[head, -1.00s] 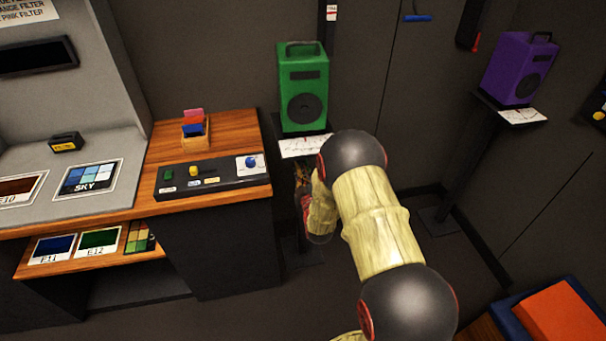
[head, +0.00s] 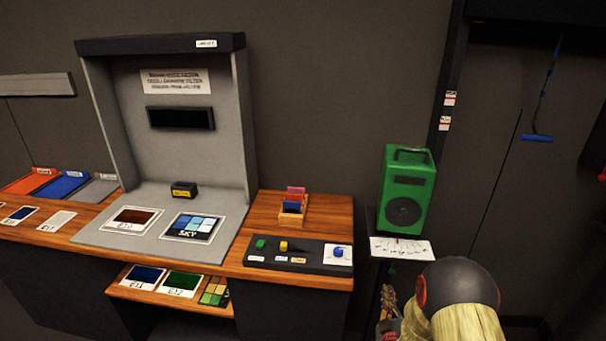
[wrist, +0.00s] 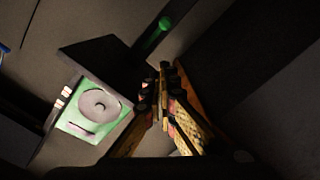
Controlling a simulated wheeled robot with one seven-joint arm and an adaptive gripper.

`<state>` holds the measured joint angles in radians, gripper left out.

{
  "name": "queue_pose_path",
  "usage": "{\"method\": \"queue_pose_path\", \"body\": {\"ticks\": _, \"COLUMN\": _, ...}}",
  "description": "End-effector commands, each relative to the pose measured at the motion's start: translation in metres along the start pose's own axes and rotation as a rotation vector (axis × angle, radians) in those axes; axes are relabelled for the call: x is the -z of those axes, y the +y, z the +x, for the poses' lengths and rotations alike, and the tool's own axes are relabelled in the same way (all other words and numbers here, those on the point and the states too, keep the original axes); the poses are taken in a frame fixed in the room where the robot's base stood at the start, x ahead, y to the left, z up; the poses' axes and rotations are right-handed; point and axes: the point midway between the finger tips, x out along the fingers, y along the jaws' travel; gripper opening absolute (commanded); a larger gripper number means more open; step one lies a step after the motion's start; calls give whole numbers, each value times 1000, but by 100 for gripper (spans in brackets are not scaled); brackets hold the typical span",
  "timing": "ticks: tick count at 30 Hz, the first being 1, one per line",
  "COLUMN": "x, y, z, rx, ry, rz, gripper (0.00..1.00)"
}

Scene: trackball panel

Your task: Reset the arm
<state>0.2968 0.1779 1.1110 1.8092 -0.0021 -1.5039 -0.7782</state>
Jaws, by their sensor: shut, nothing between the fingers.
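My arm shows at the lower right of the head view, with a dark joint and pale yellow links. My gripper (head: 388,308) is partly hidden beside that joint, low in front of the stand of the green speaker. In the wrist view my gripper (wrist: 160,80) is shut, its fingertips together with nothing between them. The trackball panel (head: 298,257) is a dark strip on the wooden desk with a green knob, a yellow knob and a blue ball (head: 338,252) on a white card. My gripper is to the right of the panel and apart from it.
A green speaker (head: 408,192) stands on a narrow stand with a white card (head: 402,249). It also shows in the wrist view (wrist: 95,108). A grey booth (head: 245,140) and a wooden filter box (head: 294,213) are on the desk. A blue handle (head: 537,138) hangs at the right.

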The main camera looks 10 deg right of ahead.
Motion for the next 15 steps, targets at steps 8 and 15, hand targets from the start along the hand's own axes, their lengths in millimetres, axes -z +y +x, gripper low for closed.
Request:
{"method": "queue_pose_path", "body": {"ticks": 8, "x": -80, "y": -79, "z": -35, "rx": 281, "ry": -343, "rz": 180, "gripper": 0}}
{"method": "queue_pose_path", "body": {"ticks": 15, "x": -102, "y": -105, "z": -89, "rx": 486, "ry": -704, "rz": 338, "gripper": 0}}
